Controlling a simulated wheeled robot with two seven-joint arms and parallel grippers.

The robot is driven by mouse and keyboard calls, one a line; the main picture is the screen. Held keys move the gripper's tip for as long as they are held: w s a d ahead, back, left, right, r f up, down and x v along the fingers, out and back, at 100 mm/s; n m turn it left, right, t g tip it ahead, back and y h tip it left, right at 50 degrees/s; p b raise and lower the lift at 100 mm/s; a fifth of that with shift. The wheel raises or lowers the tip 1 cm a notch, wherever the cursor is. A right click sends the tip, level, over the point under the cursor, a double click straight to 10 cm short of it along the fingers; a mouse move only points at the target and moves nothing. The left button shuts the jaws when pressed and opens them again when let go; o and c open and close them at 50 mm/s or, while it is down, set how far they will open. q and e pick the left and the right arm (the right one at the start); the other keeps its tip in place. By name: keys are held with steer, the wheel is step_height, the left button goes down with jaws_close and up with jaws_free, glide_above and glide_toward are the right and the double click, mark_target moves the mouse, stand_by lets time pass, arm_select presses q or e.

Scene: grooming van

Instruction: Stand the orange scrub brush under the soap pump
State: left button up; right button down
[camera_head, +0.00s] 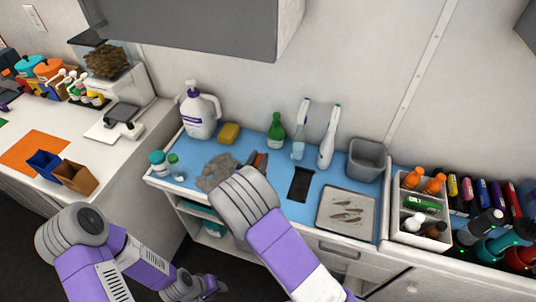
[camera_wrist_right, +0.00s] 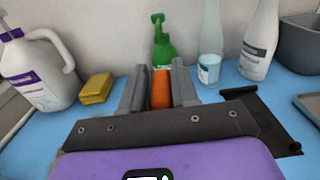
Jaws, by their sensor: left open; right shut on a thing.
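The orange scrub brush (camera_wrist_right: 161,88) is upright between the two grey fingers of my right gripper (camera_wrist_right: 159,90), which is shut on it. In the head view my right wrist hides most of this gripper (camera_head: 258,162) and brush, over the blue counter mat. The white jug with a pump-like top and purple label (camera_head: 198,114), which I take for the soap pump, stands at the back left of the mat; in the right wrist view it (camera_wrist_right: 40,72) is left of the brush, apart from it. My left gripper (camera_head: 208,288) is open and empty, low in front of the counter.
A yellow sponge (camera_head: 229,132) lies right of the jug. A green spray bottle (camera_head: 276,131) and two white bottles stand at the back. A grey cloth (camera_head: 213,173) lies left of my right gripper. A grey bin (camera_head: 366,160) and a tray (camera_head: 346,212) are right.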

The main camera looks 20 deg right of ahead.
steer(key=w+d+f, duration=0.1)
steer(key=w, duration=0.1)
steer(key=w+d+f+b, duration=0.1)
steer(key=w+d, duration=0.1)
steer(key=w, duration=0.1)
steer(key=w+d+f+b, duration=0.1)
steer(key=w+d, duration=0.1)
steer(key=shift+w+d+f, duration=0.1)
steer(key=shift+w+f, duration=0.2)
steer(key=shift+f, duration=0.05)
steer(key=shift+w+d+f+b, duration=0.15)
steer(key=shift+f+b, duration=0.35)
steer(key=shift+f, duration=1.15)
steer(key=shift+f, duration=0.1)
steer(key=c, duration=0.8)
jaws_free()
steer(key=shift+c, duration=0.2)
